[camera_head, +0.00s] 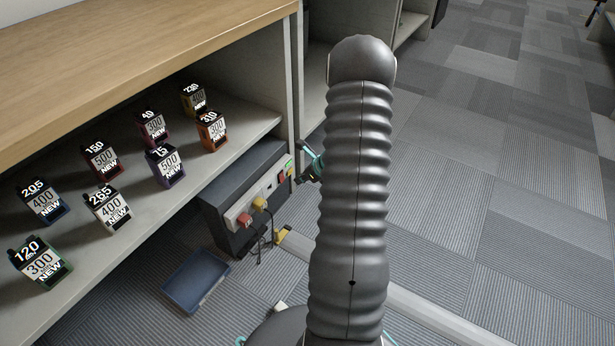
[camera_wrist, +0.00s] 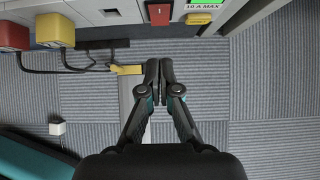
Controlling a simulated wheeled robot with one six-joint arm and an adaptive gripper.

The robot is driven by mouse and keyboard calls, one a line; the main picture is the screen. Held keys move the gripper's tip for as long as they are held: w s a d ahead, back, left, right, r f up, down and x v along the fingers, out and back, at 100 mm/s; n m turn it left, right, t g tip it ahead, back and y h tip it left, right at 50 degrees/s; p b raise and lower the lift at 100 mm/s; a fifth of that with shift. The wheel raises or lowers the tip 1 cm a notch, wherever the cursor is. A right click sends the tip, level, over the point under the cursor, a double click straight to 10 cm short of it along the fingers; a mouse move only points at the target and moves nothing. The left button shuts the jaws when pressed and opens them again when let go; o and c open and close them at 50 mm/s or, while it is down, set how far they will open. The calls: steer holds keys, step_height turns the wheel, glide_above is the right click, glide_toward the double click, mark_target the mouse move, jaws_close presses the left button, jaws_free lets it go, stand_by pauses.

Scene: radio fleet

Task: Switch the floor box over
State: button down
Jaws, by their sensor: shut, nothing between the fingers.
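The grey floor box (camera_head: 212,216) stands on the carpet under the shelf, with a light panel along its front. A red plug (camera_head: 245,220) and a yellow plug (camera_head: 259,203) sit in the panel; in the wrist view the red plug (camera_wrist: 13,36) and yellow plug (camera_wrist: 56,30) are at upper left.
Several labelled cartridges (camera_head: 110,208) stand on the shelf above. A blue tray (camera_head: 196,279) lies on the carpet. Dark cords hang from the plugs, one running to a yellow piece (camera_wrist: 127,69) beside my fingertips. Open carpet (camera_head: 500,170) lies to the right.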

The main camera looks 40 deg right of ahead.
mark_target(281, 177)
steer(key=w+a+f, duration=0.2)
steer(key=w+f, duration=0.1)
steer(key=w, duration=0.2)
steer(key=shift+w+f, duration=0.1)
steer(key=shift+w, duration=0.05)
steer(key=shift+d, duration=0.1)
stand_by(0.5)
